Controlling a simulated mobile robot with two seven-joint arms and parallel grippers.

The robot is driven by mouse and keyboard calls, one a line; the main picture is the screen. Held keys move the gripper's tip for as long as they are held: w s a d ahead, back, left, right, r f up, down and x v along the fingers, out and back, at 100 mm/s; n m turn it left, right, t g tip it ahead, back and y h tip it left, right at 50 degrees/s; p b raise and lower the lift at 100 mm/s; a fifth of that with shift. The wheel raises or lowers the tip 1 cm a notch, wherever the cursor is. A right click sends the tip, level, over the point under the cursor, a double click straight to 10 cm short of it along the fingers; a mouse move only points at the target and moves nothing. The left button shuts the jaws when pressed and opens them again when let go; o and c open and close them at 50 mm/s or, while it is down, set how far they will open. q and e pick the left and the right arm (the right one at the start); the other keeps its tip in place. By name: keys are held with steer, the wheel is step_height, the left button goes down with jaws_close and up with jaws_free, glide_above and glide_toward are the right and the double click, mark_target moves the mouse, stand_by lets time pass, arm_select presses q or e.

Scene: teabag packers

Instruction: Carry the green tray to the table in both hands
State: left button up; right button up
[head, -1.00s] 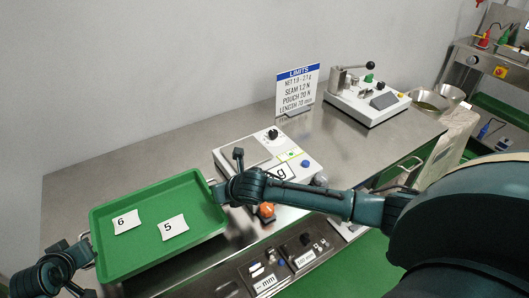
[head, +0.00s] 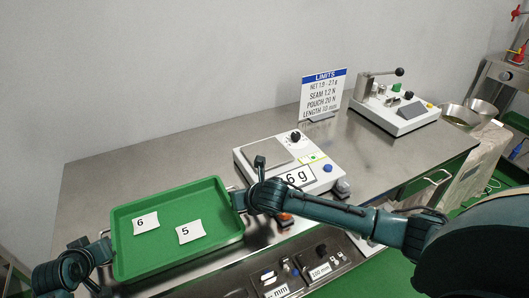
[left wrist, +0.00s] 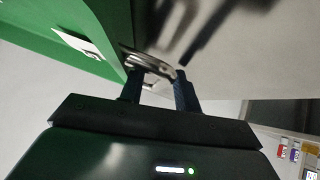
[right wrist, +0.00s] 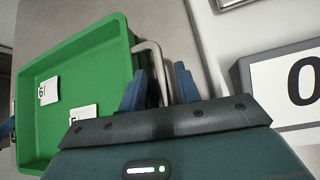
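The green tray (head: 205,239) is a shallow rectangular tray with metal handles at its two ends. It shows over the near left part of the steel table, roughly level; I cannot tell whether it touches the tabletop. Cards marked 6 (head: 146,223) and 5 (head: 189,232) lie in it. My left gripper (head: 103,243) is at the left end, its fingers on either side of the handle (left wrist: 150,64). My right gripper (head: 240,198) is at the right end, the other handle (right wrist: 152,62) between its fingers.
The steel table (head: 130,172) has clear surface behind the tray. A scale (head: 262,152) stands close to my right gripper. A limits sign (head: 322,97) and a lever device (head: 393,110) stand farther right. Small instruments (head: 300,270) sit at the front, below the right forearm.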

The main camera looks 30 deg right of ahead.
steer(key=shift+s+a+f, duration=0.1)
steer(key=shift+s+f, duration=0.3)
steer(key=shift+f, duration=0.4)
arm_select(q)
steer(key=v, duration=0.8)
steer(key=shift+s, duration=0.2)
steer(key=shift+w+f, duration=0.1)
steer(key=shift+w, duration=0.05)
arm_select(e)
steer(key=shift+s+r, duration=0.15)
steer(key=shift+r, duration=0.15)
steer(key=v, duration=0.5)
steer(key=w+r+v, duration=0.1)
steer(key=v, duration=0.2)
